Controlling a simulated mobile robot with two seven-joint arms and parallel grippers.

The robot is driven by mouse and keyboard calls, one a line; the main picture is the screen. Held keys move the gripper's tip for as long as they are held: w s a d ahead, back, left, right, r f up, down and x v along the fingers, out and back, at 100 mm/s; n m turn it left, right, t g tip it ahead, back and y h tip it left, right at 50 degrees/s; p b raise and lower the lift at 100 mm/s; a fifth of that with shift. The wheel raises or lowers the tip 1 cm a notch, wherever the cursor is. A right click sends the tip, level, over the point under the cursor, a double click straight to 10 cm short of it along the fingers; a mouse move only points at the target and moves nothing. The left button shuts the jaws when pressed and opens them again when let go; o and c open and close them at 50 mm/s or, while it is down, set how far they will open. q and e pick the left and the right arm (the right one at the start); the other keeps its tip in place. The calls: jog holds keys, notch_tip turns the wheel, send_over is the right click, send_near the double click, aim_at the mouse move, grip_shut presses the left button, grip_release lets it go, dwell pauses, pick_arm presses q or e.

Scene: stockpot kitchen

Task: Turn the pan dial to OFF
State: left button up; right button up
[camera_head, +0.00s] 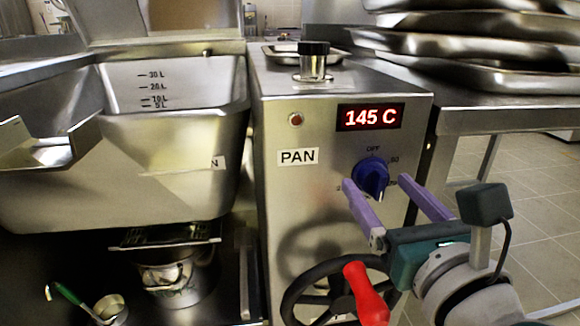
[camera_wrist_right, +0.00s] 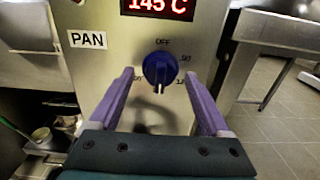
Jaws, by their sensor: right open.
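The pan dial (camera_head: 371,178) is a round blue knob on the front of the steel control box, below a red display (camera_head: 370,117) reading 145 C. OFF is marked above the dial and 50 to its upper right. The dial's pale mark points downward in the right wrist view (camera_wrist_right: 159,70). My right gripper (camera_head: 376,182) is open, its two purple fingers reaching toward the dial from below right. In the wrist view the fingers stand on either side of the dial, with gaps; I cannot tell whether they touch it. My left gripper is not in view.
A red-handled black handwheel (camera_head: 337,290) sits below the dial, close to my right gripper. A large steel pan (camera_head: 180,150) is at left, with a bucket (camera_head: 180,280) under it. Stacked trays (camera_head: 470,45) stand on the table at right.

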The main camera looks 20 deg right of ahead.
jog(key=shift+w+d, duration=0.1)
jog(key=shift+w, duration=0.3)
jog(key=shift+c, duration=0.3)
grip_shut()
